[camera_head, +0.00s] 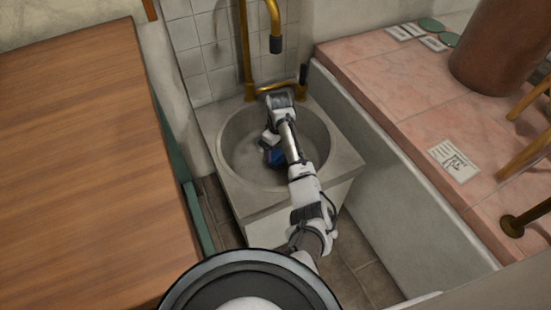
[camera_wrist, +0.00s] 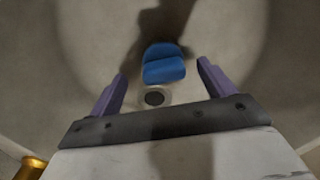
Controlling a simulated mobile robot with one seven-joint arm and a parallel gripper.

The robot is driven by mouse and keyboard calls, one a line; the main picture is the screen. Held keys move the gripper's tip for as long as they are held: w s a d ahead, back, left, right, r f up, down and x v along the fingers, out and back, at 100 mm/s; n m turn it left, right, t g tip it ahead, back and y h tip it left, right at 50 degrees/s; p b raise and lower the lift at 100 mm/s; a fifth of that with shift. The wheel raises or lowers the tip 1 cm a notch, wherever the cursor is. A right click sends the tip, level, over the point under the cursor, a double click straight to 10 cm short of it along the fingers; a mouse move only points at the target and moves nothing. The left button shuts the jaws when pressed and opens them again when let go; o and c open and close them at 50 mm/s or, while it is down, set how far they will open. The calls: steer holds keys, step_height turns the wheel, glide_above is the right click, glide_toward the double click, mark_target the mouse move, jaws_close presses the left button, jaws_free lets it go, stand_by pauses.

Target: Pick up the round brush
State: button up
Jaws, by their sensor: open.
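A blue object with a rounded top (camera_wrist: 163,66) lies in the sink basin beside the drain. It is the only loose thing I see there and may be the round brush; I cannot make out bristles. In the head view the blue object (camera_head: 274,157) is partly hidden by my arm. My gripper (camera_wrist: 162,76) is open above the basin, its purple fingers apart. In the wrist view the blue object shows in the gap between the fingertips, seemingly below them. I cannot tell the exact distance.
The round sink basin (camera_head: 240,165) has a dark drain (camera_wrist: 154,98). A brass faucet (camera_head: 244,50) rises behind it. A wooden table (camera_head: 70,150) stands at left. A pink tiled ledge (camera_head: 400,85) at right holds a brown cylinder (camera_head: 500,45).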

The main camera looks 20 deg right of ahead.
mark_target(276, 151)
steer(key=f, duration=0.3)
steer(key=f+b, duration=0.1)
steer(key=f, duration=0.1)
steer(key=shift+w+a+f, duration=0.2)
steer(key=shift+w+a, duration=0.1)
steer(key=shift+a, duration=0.1)
steer(key=c, duration=1.2)
